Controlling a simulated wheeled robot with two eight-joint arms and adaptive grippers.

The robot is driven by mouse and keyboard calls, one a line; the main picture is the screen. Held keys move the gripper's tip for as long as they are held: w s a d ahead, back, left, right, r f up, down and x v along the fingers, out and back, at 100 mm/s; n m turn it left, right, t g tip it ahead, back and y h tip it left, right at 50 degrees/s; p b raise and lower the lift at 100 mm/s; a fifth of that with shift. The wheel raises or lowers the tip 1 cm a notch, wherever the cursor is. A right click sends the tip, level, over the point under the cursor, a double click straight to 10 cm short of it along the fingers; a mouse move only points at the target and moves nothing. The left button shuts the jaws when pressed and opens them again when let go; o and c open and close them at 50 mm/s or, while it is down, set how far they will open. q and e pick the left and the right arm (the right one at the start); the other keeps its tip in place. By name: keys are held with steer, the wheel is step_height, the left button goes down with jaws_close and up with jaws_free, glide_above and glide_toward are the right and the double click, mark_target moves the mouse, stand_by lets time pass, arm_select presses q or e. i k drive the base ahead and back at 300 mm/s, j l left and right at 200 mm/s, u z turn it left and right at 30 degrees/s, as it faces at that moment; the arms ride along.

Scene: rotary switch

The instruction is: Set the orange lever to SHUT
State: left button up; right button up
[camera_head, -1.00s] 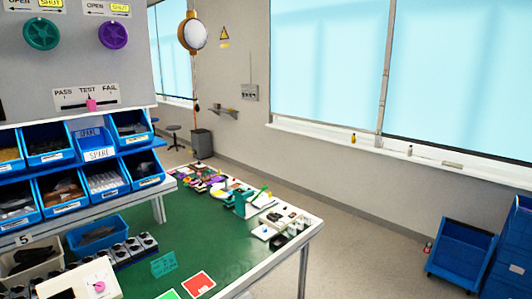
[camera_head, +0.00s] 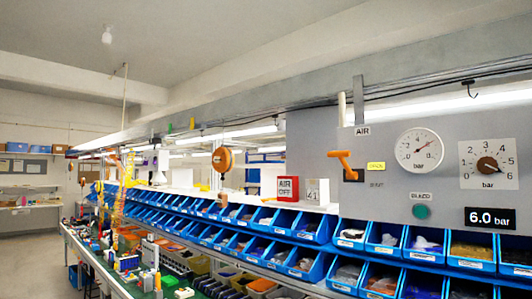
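The orange lever (camera_head: 342,157) is on the grey wall panel, right of centre in the head view, below the sign AIR. A yellow-lit label (camera_head: 376,166), which seems to read OPEN, is right of the lever. A fainter plain label (camera_head: 376,184), probably SHUT, is below it. Neither of my grippers is in view, and nothing touches the lever.
Right of the lever are a round bar gauge (camera_head: 419,150), a square dial (camera_head: 489,165), a 6.0 bar display (camera_head: 490,218) and a green BLEED button (camera_head: 422,211). Rows of blue bins (camera_head: 352,233) run below the panel. A red AIR OFF sign (camera_head: 287,189) stands left.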

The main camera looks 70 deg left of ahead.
mark_target(350, 175)
steer(key=u, duration=1.85)
